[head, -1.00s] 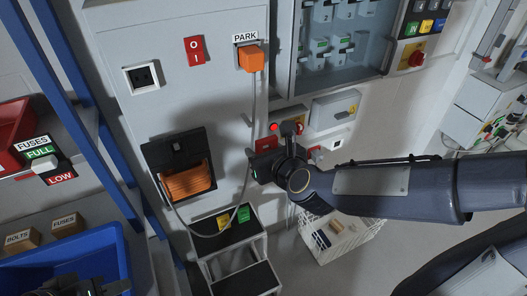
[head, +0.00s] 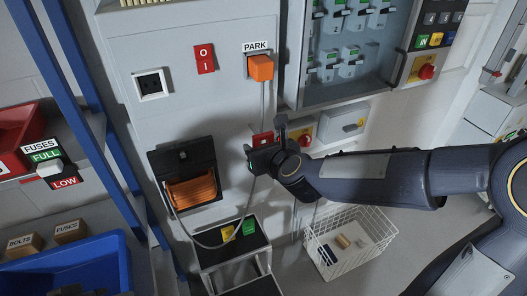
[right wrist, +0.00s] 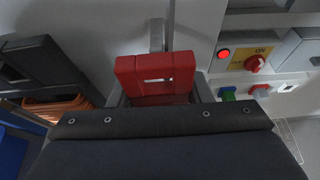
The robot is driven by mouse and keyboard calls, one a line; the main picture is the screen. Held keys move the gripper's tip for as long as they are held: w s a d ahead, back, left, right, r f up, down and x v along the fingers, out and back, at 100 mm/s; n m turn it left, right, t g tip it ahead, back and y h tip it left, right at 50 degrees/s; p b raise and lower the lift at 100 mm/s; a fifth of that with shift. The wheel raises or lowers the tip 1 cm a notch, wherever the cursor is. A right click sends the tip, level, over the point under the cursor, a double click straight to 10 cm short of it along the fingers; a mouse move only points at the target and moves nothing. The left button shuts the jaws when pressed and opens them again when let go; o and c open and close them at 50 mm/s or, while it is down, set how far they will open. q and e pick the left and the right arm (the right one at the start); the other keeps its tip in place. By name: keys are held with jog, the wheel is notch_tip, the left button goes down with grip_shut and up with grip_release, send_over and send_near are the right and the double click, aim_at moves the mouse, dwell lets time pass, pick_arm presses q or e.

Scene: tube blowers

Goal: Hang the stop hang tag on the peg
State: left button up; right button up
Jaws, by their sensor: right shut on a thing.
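The red stop hang tag (right wrist: 155,68) is in my right gripper, with a pale slot-like mark on its face in the right wrist view. In the head view, only part of the red tag (head: 262,139) shows above my right gripper (head: 252,160), which is shut on it in front of the grey cabinet panel. A short grey bar (right wrist: 157,34) rises just behind the tag's top edge; it may be the peg, and I cannot tell if they touch. At the bottom left edge, only a dark bit of what may be my left gripper (head: 72,291) shows; its jaws are hidden.
An orange cable coil (head: 192,190) in a black holder and an orange PARK plug (head: 260,68) are close by on the panel. A step stool (head: 232,243) and a white wire basket (head: 350,240) stand below. A blue bin (head: 65,265) is at lower left.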

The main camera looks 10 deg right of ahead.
aim_at(251, 134)
jog(key=w, duration=0.4)
jog(key=shift+a+r, duration=0.15)
jog(key=shift+a, duration=0.15)
pick_arm(q)
jog(key=shift+s+d+f+b, duration=0.15)
jog(key=shift+s+f+b, duration=0.35)
jog(key=shift+s+b, duration=0.1)
pick_arm(e)
jog(key=shift+s+f, duration=0.1)
jog(key=shift+f, duration=0.15)
